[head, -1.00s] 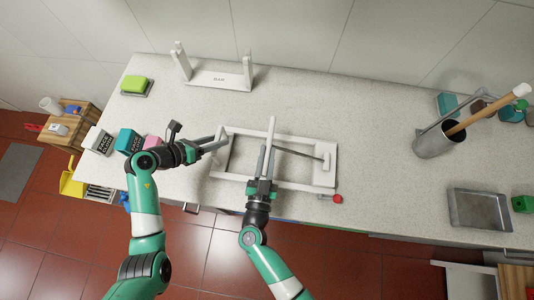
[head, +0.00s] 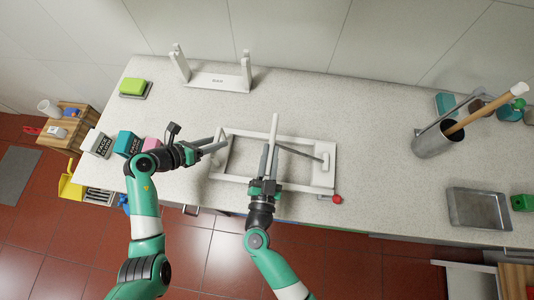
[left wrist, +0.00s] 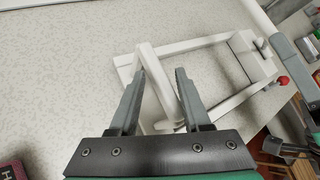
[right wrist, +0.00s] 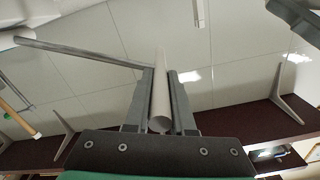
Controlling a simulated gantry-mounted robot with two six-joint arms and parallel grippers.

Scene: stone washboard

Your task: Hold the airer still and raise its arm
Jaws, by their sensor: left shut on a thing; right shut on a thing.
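The airer (head: 300,187) is a white rectangular frame lying on the counter, with a white arm (head: 274,128) and a thin dark strut running toward its right end. My left gripper (head: 222,142) is shut on the upright at the airer's left end; in the left wrist view that white post (left wrist: 155,75) shows between the fingers (left wrist: 160,78). My right gripper (head: 269,152) is shut on the airer's arm; the right wrist view shows the arm (right wrist: 160,90) as a pale bar between the fingers (right wrist: 162,75). The arm's lower end is hidden.
A red knob (head: 337,199) is at the airer's front right corner. A white stand (head: 215,80) is behind it. A metal pot (head: 435,140) with a wooden handle and a grey tray (head: 479,210) are at right. Boxes (head: 126,143) sit near my left arm.

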